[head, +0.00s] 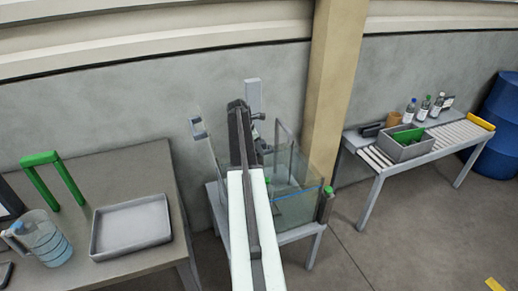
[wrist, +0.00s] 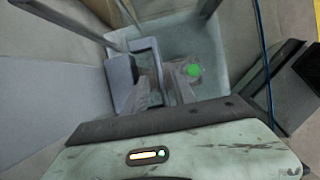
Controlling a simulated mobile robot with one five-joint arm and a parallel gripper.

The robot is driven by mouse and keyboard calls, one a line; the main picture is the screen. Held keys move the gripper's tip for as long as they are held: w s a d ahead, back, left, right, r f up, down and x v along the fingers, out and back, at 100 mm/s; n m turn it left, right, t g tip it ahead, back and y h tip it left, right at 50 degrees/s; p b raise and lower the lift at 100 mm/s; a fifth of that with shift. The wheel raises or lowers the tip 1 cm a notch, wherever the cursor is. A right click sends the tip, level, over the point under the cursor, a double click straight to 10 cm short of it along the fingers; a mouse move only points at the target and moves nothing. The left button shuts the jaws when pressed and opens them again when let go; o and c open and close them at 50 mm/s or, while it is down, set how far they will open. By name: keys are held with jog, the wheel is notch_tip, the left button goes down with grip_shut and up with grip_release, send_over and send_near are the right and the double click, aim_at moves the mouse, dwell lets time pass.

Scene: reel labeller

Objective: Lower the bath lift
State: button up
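The glass-walled bath (head: 295,195) stands on a grey frame in the middle of the head view, with bluish liquid low inside. A light grey upright plate (head: 253,96) rises behind it; I cannot tell if it is part of the lift. My gripper (head: 240,106) is at the far end of my arm, over the bath's back left part, and my arm hides much of the bath. In the wrist view, a grey rectangular frame (wrist: 148,50) and a green round spot (wrist: 193,69) show inside the bath. My fingertips are not clear, and I see nothing surely held.
A table at left holds a green arch (head: 50,172), a jug (head: 38,240) and a grey tray (head: 130,226). A roller bench at right holds a grey bin (head: 405,150) and several bottles. A beige pillar (head: 335,80) stands close behind the bath.

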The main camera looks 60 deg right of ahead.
jog(key=p+v, duration=0.4)
jog(key=v, duration=0.1)
jog(key=shift+r, duration=0.4)
jog(key=shift+w+a+r+p, duration=0.2)
jog(key=shift+r+p, duration=0.2)
jog(key=shift+p, duration=0.2)
jog(key=shift+f, duration=0.1)
jog(key=shift+s+f, duration=0.1)
